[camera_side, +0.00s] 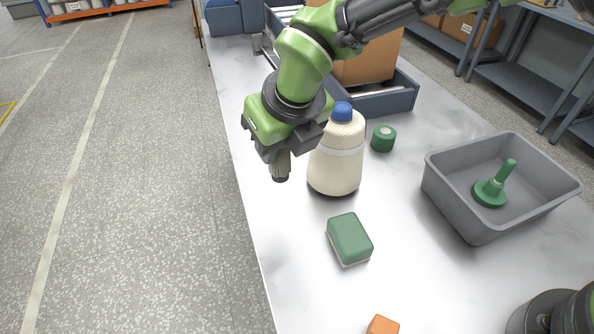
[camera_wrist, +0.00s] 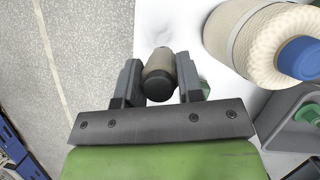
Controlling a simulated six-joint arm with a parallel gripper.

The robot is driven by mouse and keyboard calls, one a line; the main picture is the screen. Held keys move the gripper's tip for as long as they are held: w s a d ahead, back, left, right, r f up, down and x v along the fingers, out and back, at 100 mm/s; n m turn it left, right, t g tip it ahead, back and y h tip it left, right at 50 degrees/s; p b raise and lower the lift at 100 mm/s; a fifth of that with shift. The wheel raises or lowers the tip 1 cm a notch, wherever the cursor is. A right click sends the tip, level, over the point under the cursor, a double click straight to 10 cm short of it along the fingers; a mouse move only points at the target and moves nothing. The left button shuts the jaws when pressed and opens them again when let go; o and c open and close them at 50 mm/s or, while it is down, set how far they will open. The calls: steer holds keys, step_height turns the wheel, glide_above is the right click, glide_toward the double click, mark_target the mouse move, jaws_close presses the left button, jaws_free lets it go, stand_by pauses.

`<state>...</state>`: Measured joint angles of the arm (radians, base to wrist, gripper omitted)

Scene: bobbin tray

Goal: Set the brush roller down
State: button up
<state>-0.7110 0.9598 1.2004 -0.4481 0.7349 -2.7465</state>
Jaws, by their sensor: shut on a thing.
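The brush roller (camera_side: 281,168) is a small beige cylinder with dark end caps. My gripper (camera_side: 277,154) is shut on it and holds it upright, with its lower end pointing down, over the left edge zone of the white table (camera_side: 290,270). It seems to hang above the surface; the exact gap cannot be told. In the wrist view the brush roller (camera_wrist: 158,76) sits between the two fingers of my gripper (camera_wrist: 158,82). Its upper part is hidden by the fingers in the side view.
A cream yarn cone (camera_side: 336,165) with a blue top stands just right of the roller. A grey bin (camera_side: 460,205) holds a green handled tool (camera_side: 491,190).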

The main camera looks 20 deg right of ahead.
steer(key=shift+r, duration=0.6)
steer(key=shift+s+d+m+h, duration=0.3)
steer(key=shift+s+d+m, duration=0.1)
steer(key=shift+d+m, duration=0.2)
steer(key=s+d+m+g+h, duration=0.3)
steer(key=s+d+m+h, duration=0.2)
steer(key=s+d+m, duration=1)
steer(key=shift+w+d+f+m, duration=0.3)
steer(key=shift+f+m, duration=0.25)
steer(key=shift+f, duration=1.05)
steer(key=shift+w+d+f+m, duration=0.3)
steer(key=shift+f+m, duration=0.2)
steer(key=shift+f, duration=1.15)
steer(key=shift+w+d+f+m, duration=0.3)
steer(key=shift+f+m, duration=0.25)
steer(key=shift+f, duration=1.05)
steer(key=shift+f+g, duration=0.15)
steer(key=shift+g, duration=0.15)
steer(key=o, duration=0.9)
